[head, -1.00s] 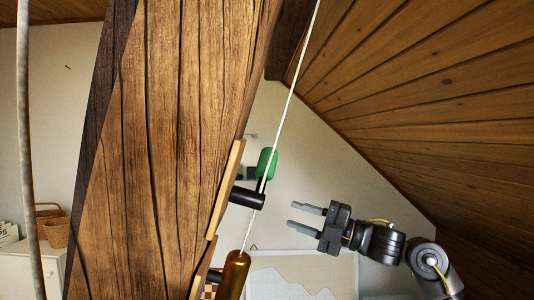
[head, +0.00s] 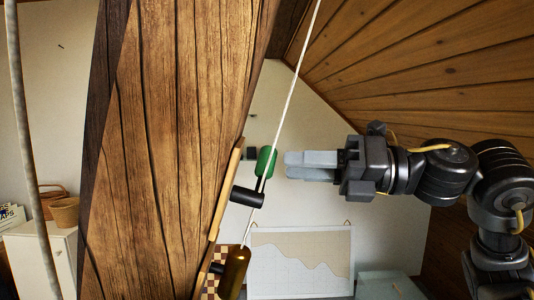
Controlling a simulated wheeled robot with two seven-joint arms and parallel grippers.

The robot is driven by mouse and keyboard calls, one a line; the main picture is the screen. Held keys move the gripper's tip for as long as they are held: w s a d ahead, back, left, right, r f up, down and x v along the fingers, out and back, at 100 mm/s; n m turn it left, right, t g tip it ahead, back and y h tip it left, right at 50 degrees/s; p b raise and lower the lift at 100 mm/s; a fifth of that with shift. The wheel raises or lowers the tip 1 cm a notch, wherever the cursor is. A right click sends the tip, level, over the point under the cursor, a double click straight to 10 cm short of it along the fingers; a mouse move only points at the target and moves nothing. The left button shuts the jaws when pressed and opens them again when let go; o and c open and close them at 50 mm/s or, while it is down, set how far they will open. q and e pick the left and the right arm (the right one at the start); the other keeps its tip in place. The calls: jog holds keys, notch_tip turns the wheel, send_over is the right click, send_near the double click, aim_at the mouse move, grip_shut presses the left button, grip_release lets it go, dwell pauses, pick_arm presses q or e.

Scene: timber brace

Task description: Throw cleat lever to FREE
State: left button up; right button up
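The cleat lever has a green grip (head: 265,162) pointing up, with a thin dark stem running down to a black cylinder (head: 247,197). That cylinder sticks out from a pale wooden strip (head: 226,190) on the right side of the timber post (head: 165,140). My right gripper (head: 287,166) is just right of the green grip, fingers pointing left at it, with a small gap in the picture. Its two fingers show close together, one above the other; their real spacing is unclear. I see nothing between them. My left gripper is out of view. No FREE marking is readable.
A thin white rope (head: 290,95) runs down past the lever toward a brown-gold cylinder (head: 234,272) below. A thick grey rope (head: 27,150) hangs at the left. A sloping plank ceiling (head: 430,65) is at upper right. A chart (head: 300,262) hangs on the back wall.

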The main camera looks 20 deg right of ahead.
aim_at(274, 160)
jog(key=p+x, duration=0.1)
jog(key=x, duration=0.3)
jog(key=shift+w+a+r+p, duration=0.15)
jog(key=shift+a+p, duration=0.1)
jog(key=shift+p, duration=0.05)
jog(key=shift+w+a, duration=0.3)
jog(key=shift+a, duration=0.2)
jog(key=shift+c, duration=0.4)
grip_shut()
